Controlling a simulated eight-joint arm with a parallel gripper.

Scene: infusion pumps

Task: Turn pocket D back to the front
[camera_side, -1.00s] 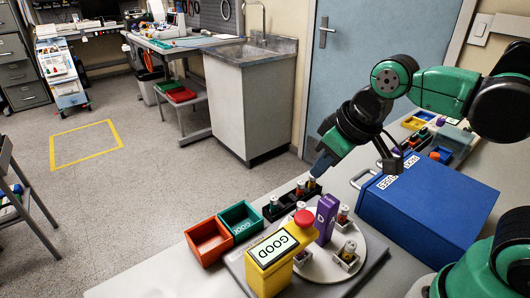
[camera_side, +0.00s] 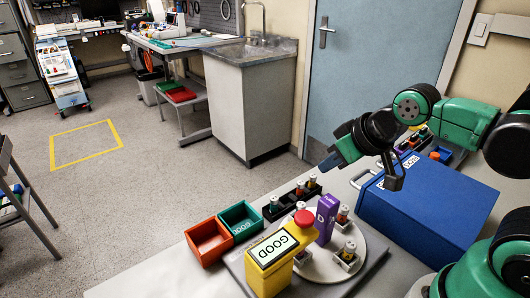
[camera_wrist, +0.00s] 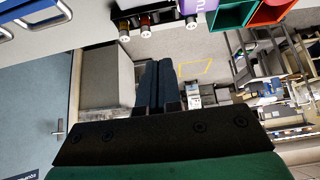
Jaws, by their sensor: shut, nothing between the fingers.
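A round white turntable (camera_side: 372,262) carries several small pockets with vials, such as the pocket with a vial (camera_side: 347,256) at its front right and another vial (camera_side: 343,214) behind it. Which pocket is D beyond this mark I cannot tell. My gripper (camera_side: 326,165) is shut and empty, in the air above and behind the turntable, apart from it. Its closed fingers show in the wrist view (camera_wrist: 154,82).
A yellow stand (camera_side: 270,270) with a GOOD sign and red knob (camera_side: 304,218) is at the turntable's left. A black rack of vials (camera_side: 290,200) lies behind it. Orange (camera_side: 208,241) and green (camera_side: 240,221) bins sit left. A blue box (camera_side: 425,210) stands right.

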